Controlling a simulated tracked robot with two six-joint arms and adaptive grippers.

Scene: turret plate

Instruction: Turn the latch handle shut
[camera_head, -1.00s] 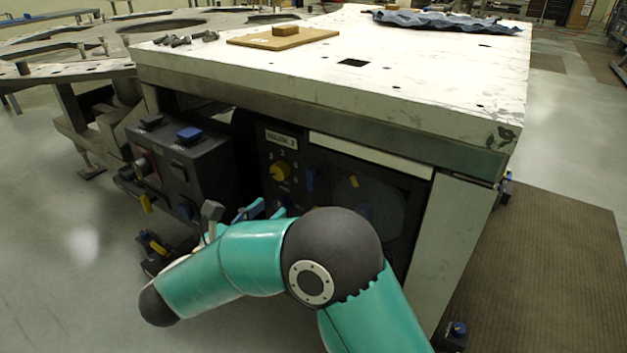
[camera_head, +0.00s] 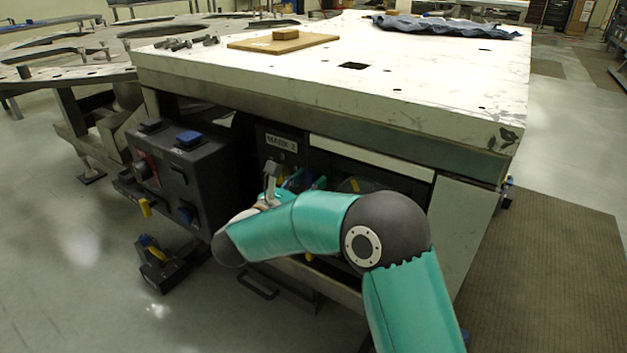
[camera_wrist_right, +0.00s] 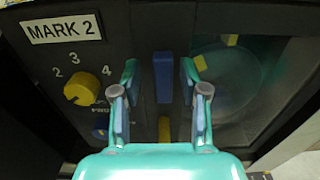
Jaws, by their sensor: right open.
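A blue upright latch handle (camera_wrist_right: 163,78) sits on the dark front panel in the right wrist view, beside a round window. A yellow piece (camera_wrist_right: 164,130) shows just below it. My right gripper (camera_wrist_right: 159,82) is open, with one finger to each side of the blue handle in that view. I cannot tell whether either finger touches it. In the head view my right gripper (camera_head: 300,181) is in front of the panel under the white table, and my right arm hides most of the panel and the handle. My left gripper is not in view.
Left of the handle are a yellow knob (camera_wrist_right: 81,89) with number marks and a "MARK 2" label (camera_wrist_right: 62,29). A dark control box (camera_head: 185,168) stands left of my right arm. The white table top (camera_head: 430,90) overhangs the panel.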

